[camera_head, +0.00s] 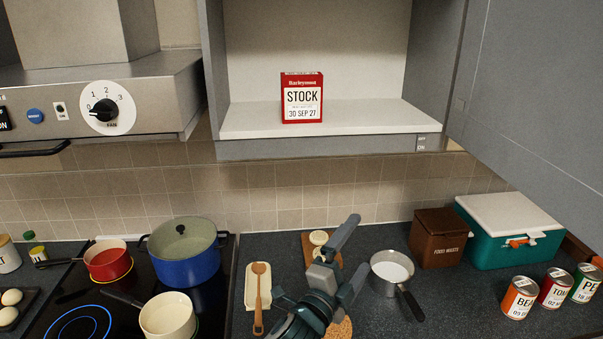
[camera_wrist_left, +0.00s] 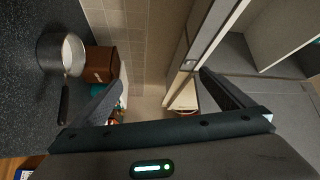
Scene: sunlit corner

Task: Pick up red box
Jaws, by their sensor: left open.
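The red box (camera_head: 302,98), labelled "STOCK" with a white date strip, stands upright on the white shelf of the open wall cabinet (camera_head: 250,122), left of the shelf's middle. My left gripper (camera_head: 359,243) is open and empty. In the head view it shows over the counter, below and a little right of the box, clearly apart from it. In the left wrist view both fingers (camera_wrist_left: 162,80) are spread with nothing between them. I cannot make out the red box in the wrist view. My right gripper is not in view.
The cabinet's open grey door (camera_head: 530,110) stands at the right. The range hood (camera_head: 100,95) is at the left. Below are a blue pot (camera_head: 185,268), a small saucepan (camera_head: 391,270), a brown bin (camera_head: 438,240), a teal cooler (camera_head: 505,240) and several cans. The shelf around the box is clear.

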